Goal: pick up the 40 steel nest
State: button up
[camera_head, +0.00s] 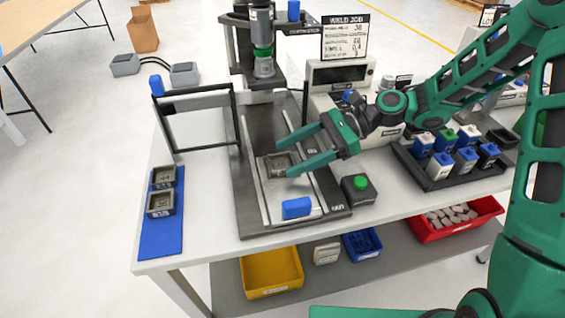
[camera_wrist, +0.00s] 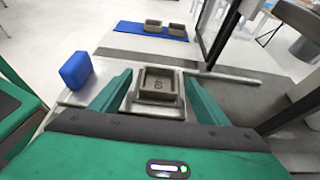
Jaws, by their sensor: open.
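The 40 steel nest is a square grey metal tray (camera_head: 277,167) lying on the sliding plate of the press fixture in the head view. In the wrist view the same nest (camera_wrist: 160,97) shows the number 40 on its floor. My green gripper (camera_head: 287,157) is open, with one finger on each side of the nest. In the wrist view my fingers (camera_wrist: 157,80) stand left and right of it with gaps showing. I cannot tell exactly how high the fingertips are above the plate.
Two similar nests (camera_head: 163,176) (camera_head: 160,204) sit on a blue mat (camera_head: 162,238) at the left. A blue block (camera_head: 297,208) is on the fixture's front. A black frame (camera_head: 196,88) stands left.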

jog(key=shift+x, duration=0.95)
jog(key=c, duration=1.4)
